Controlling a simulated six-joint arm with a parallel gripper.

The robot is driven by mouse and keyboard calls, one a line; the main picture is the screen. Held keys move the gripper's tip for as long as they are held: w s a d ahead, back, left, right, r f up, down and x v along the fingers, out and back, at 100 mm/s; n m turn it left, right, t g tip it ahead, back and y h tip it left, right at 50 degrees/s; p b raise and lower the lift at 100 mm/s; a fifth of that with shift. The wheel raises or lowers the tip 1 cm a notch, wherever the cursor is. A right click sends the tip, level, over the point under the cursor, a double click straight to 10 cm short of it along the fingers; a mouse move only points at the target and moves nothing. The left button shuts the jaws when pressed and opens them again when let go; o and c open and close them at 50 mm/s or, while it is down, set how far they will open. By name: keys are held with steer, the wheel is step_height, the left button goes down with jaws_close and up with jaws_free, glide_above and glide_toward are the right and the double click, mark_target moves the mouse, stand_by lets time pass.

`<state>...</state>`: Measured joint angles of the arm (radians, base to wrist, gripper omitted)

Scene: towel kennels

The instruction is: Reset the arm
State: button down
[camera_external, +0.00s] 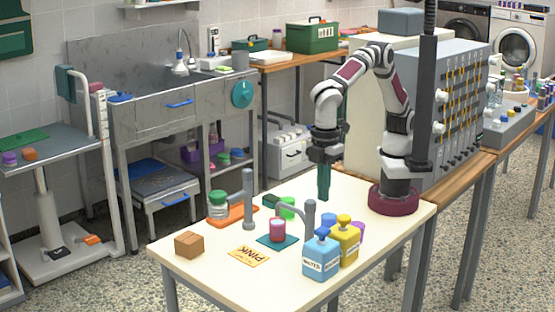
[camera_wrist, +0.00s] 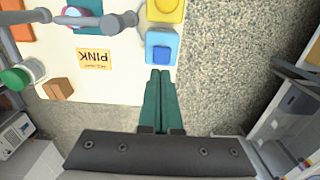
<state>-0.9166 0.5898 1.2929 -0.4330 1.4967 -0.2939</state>
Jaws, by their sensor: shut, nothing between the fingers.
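My gripper (camera_external: 324,197) hangs pointing down above the right back part of the cream table (camera_external: 196,262), in front of my base. Its green fingers are shut together with nothing between them. The fingers also show in the wrist view (camera_wrist: 160,75), where their tips appear just below the blue bottle (camera_wrist: 161,48). In the external view the gripper is apart from all the objects on the table.
On the table stand a blue bottle (camera_external: 321,257), a yellow bottle (camera_external: 345,240), a pink cup (camera_external: 277,229) on a teal mat, grey posts (camera_external: 248,200), a green-lidded jar (camera_external: 217,204), a brown block (camera_external: 189,244) and a PINK card (camera_external: 249,256). A grey pegged panel (camera_external: 465,100) stands behind my arm.

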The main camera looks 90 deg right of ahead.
steer(key=s+d+r+m, duration=0.2)
steer(key=d+m, duration=0.1)
steer(key=d, duration=0.6)
steer(key=s+d+r+m+y, duration=0.1)
steer(key=d+m, duration=0.2)
steer(key=d, duration=0.6)
steer(key=s+d+r+m, duration=0.2)
steer(key=d+m, duration=0.1)
steer(key=d, duration=0.6)
steer(key=s+d+f+m, duration=0.4)
steer(key=s+d+m, duration=0.1)
steer(key=s, duration=0.5)
steer(key=shift+s+d+y, duration=0.3)
steer(key=shift+d+y, duration=0.1)
steer(key=shift+d, duration=0.45)
steer(key=shift+f, duration=0.1)
